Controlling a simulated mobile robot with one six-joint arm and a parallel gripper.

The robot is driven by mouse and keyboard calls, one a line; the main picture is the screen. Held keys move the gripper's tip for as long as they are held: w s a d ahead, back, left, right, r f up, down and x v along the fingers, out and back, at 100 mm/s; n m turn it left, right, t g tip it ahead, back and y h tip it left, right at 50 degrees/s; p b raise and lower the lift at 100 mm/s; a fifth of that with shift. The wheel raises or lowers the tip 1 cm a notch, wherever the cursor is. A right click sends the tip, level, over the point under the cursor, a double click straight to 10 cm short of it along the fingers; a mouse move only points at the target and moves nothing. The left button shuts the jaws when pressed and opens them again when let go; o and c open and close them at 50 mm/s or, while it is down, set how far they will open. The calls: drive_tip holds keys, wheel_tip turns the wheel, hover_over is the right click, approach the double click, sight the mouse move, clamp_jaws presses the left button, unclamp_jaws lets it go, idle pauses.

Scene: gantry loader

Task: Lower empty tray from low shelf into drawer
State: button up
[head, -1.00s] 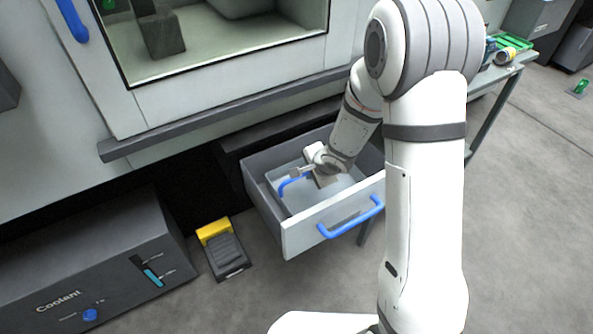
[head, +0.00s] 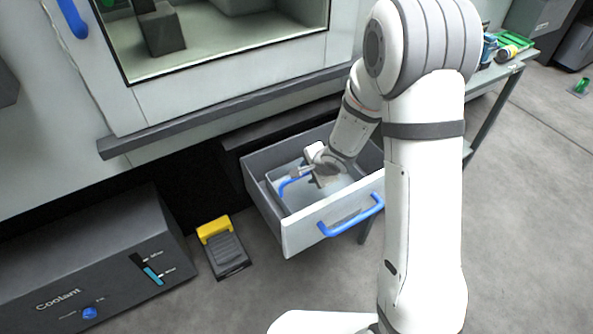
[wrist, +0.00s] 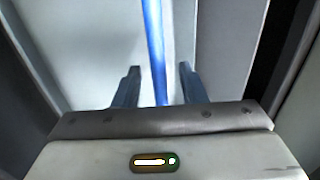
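The pale grey tray (head: 343,189) sits down inside the open drawer (head: 294,237), with its blue handle (head: 294,184) at its left side. No contents show in the part of the tray I can see; my wrist hides some of it. My gripper (head: 304,173) is down inside the drawer at the blue handle. In the wrist view, the blue handle (wrist: 155,50) runs between the two fingers of my gripper (wrist: 158,85), with a gap on both sides. The fingers are apart, so my gripper is open. The low shelf cannot be made out.
The drawer front has a blue pull handle (head: 351,217). The machine's grey ledge (head: 200,125) overhangs behind the drawer. A yellow and black foot pedal (head: 224,246) and a coolant box (head: 90,265) stand left. A side table (head: 490,75) stands behind my arm.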

drive_tip(key=p+v, duration=0.4)
drive_tip(key=v, duration=0.3)
drive_tip(key=shift+s+r+p, duration=0.2)
drive_tip(key=shift+r+p, duration=0.1)
drive_tip(key=shift+r, duration=0.05)
drive_tip(key=shift+d, duration=0.1)
wheel_tip(320, 180, up, 7)
drive_tip(key=p, duration=0.9)
